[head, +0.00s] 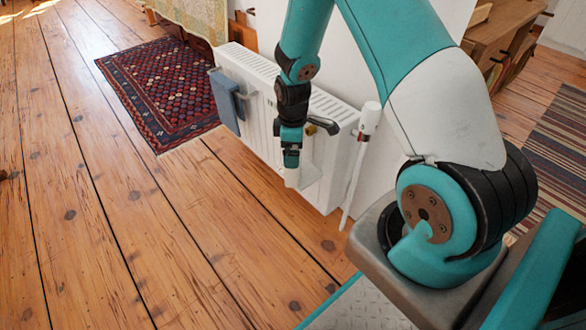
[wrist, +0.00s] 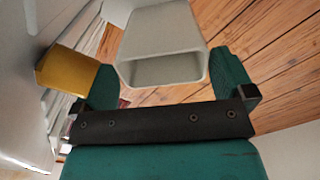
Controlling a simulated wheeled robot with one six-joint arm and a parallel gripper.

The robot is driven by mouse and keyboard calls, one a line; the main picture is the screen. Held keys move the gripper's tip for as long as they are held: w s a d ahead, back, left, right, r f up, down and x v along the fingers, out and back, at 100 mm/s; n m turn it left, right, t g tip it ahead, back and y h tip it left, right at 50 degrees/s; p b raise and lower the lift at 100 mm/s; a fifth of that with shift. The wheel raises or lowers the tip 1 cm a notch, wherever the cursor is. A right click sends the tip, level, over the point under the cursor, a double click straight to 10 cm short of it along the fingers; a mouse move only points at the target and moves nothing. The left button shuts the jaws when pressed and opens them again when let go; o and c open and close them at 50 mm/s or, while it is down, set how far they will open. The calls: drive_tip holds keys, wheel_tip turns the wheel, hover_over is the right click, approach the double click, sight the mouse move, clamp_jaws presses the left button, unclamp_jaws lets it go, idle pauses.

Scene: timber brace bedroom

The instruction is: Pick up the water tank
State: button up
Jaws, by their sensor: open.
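A pale grey, open-topped container, likely the water tank (wrist: 163,28), fills the upper middle of the wrist view, with its open rim towards me. It also shows in the head view (head: 294,179) as a pale shape just below my gripper (head: 291,157), at the front of the white radiator. In the wrist view my gripper (wrist: 168,82) is open, with one green finger on each side of the container. The gaps at the sides look small, and I cannot tell whether either finger touches it. Its lower end is hidden.
The white radiator (head: 262,78) stands along the wall. A blue-grey container (head: 226,101) hangs at its left end. A yellow block (wrist: 68,70) is close beside my left finger. A white pipe (head: 357,172) stands at the radiator's right end. The plank floor in front is clear.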

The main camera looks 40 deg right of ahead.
sight(292, 176)
wheel_tip(292, 176, down, 4)
drive_tip(key=shift+f+b, duration=0.15)
drive_tip(key=shift+b, duration=0.85)
drive_tip(key=shift+c, duration=0.5)
drive_tip(key=c, duration=0.7)
